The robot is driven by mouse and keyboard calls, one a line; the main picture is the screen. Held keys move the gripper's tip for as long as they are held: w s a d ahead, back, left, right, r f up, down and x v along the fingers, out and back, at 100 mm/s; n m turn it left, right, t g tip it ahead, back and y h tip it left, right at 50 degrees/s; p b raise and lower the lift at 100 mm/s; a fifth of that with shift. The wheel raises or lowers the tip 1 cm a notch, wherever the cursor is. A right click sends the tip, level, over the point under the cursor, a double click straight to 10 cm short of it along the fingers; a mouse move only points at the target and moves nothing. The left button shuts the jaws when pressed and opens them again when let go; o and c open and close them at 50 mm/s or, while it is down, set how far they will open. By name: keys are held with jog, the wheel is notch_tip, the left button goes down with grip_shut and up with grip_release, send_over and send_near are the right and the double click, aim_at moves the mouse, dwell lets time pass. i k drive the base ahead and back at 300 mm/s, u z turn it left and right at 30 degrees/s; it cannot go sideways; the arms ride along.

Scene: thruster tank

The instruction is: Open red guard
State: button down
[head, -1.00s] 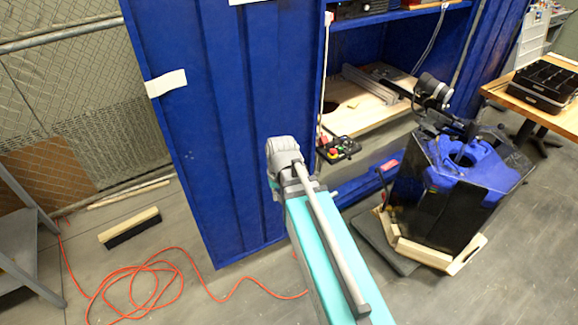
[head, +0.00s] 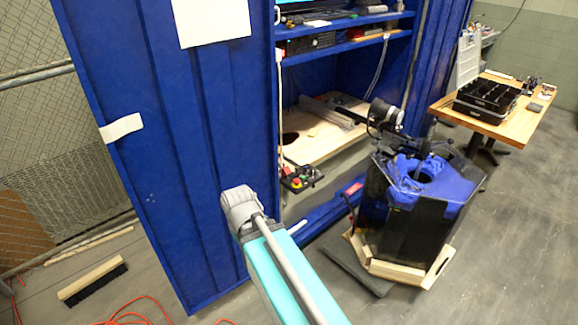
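A red guard cannot be made out clearly at this size; only small red spots show on and near the box. My arm, teal with a grey joint at its end, reaches up from the bottom of the picture and stops to the left of and below the box. My gripper cannot be made out, and nothing is seen touching the box.
The blue cabinet (head: 160,120) has an open door at left and shelves behind. A clear tank with blue inside (head: 410,225) stands on a wooden base at right. A wooden table (head: 470,113) holds a black case. A broom head (head: 92,280) and orange cord lie on the floor.

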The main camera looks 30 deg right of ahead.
aim_at(287, 171)
jog(key=k, duration=0.6)
jog(key=z, duration=0.15)
jog(key=i, duration=1.25)
jog(key=z, duration=0.6)
